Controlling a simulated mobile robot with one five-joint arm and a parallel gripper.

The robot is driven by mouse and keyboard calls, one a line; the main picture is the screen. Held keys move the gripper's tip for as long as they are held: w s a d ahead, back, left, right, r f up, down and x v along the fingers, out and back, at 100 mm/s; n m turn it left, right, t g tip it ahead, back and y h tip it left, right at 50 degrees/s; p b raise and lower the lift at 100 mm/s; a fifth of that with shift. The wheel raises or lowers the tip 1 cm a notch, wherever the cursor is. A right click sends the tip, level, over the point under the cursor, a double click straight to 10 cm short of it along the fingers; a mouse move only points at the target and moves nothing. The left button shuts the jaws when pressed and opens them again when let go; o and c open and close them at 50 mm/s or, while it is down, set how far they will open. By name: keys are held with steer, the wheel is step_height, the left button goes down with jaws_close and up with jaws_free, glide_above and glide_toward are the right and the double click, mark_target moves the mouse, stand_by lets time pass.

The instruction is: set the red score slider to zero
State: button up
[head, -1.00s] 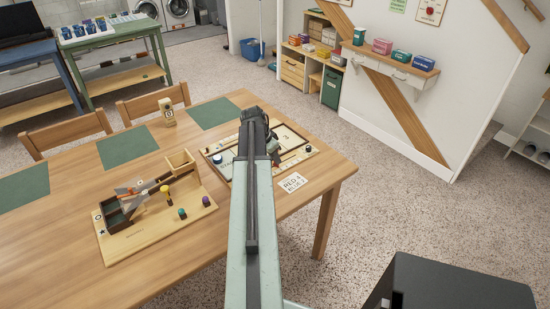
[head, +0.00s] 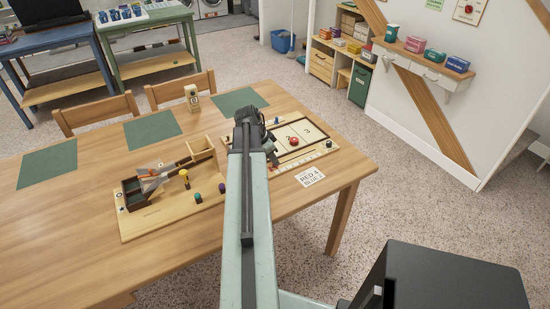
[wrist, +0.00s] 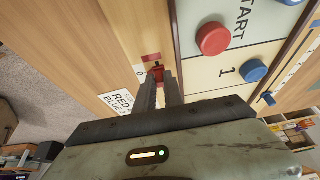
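The red score slider (wrist: 157,71) shows in the wrist view near the end of its scale, right beside a "0" mark (wrist: 140,74). My gripper (wrist: 161,83) has its two fingers close together on either side of the slider, with red filling the narrow gap between them. The fingertips hide part of the slider. A small red patch (wrist: 150,57) lies just beyond it. In the head view my gripper is over the left part of the game board (head: 312,155), and my arm hides the red slider there.
A red puck (head: 293,141) lies on the board; the wrist view also shows a blue puck (wrist: 253,70). A dark slider (head: 327,144) stands on the front-edge scale. A score card (head: 310,176) lies in front. A wooden launcher tray (head: 150,218) is to the left.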

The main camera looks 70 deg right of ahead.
steer(key=o, duration=0.4)
steer(key=shift+w+a, duration=0.1)
steer(key=shift+o, duration=0.2)
steer(key=shift+r, duration=0.1)
steer(key=p+v, duration=0.7)
steer(key=shift+r, duration=0.25)
